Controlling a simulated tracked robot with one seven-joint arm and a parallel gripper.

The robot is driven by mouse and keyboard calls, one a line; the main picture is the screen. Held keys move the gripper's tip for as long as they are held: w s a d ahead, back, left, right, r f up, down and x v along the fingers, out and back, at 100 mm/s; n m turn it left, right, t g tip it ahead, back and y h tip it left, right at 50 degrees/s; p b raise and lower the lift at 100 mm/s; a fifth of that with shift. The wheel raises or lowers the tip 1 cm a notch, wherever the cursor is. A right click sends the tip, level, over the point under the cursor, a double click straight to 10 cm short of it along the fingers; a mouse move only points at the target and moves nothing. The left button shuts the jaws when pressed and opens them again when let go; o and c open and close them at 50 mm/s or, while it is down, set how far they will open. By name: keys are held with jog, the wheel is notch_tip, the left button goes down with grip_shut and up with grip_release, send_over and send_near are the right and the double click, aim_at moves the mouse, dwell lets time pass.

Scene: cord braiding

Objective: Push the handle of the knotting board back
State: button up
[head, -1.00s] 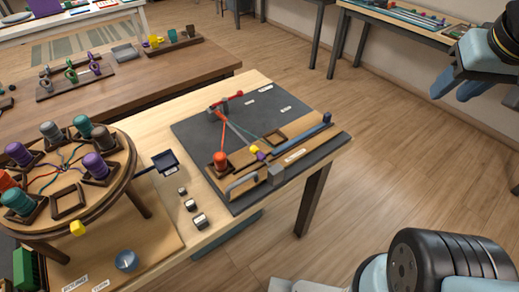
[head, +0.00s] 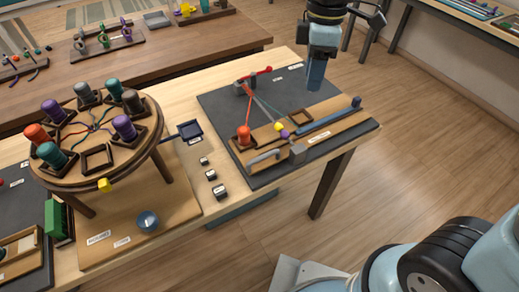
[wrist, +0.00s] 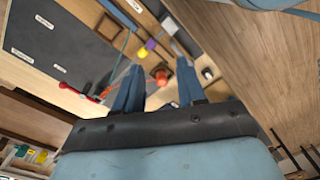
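The knotting board is a dark slab (head: 222,103) on the light wooden table, with a wooden strip along its near side. A grey arched handle (head: 264,158) stands at the strip's near left end, beside a grey block (head: 297,152). A red-tipped lever (head: 258,72) lies at the board's far edge; its red part also shows in the wrist view (wrist: 72,89). An orange-red spool (head: 244,134) with cords stands on the board. My gripper (head: 316,86) hangs above the board's far right part. In the wrist view its fingers (wrist: 158,92) are apart with nothing held between them.
A round braiding stand (head: 97,122) with several coloured spools is at the left. Small metal blocks (head: 212,176) and a dark blue tray (head: 189,130) lie between it and the board. A brown table with racks stands behind. Open floor lies to the right.

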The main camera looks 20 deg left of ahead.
jog(key=s+a+f+n+g+h, duration=0.1)
jog(key=s+a+f+n, duration=0.2)
jog(key=a, duration=0.2)
jog(key=s+a+f+n+h, duration=0.1)
jog(key=s+a+f+n, duration=0.25)
jog(key=a, duration=0.25)
send_over(259, 151)
jog(key=s+d, duration=0.2)
jog(key=s, duration=0.2)
jog(key=a+x, duration=0.1)
jog(key=x, duration=0.3)
jog(key=w+x, duration=0.1)
jog(key=x, duration=0.3)
jog(key=a+x, duration=0.1)
jog(key=x, duration=0.4)
jog(key=shift+w+a+f, duration=0.2)
jog(key=shift+a+f, duration=0.1)
jog(key=shift+a, duration=0.05)
jog(key=shift+c, duration=0.3)
grip_shut()
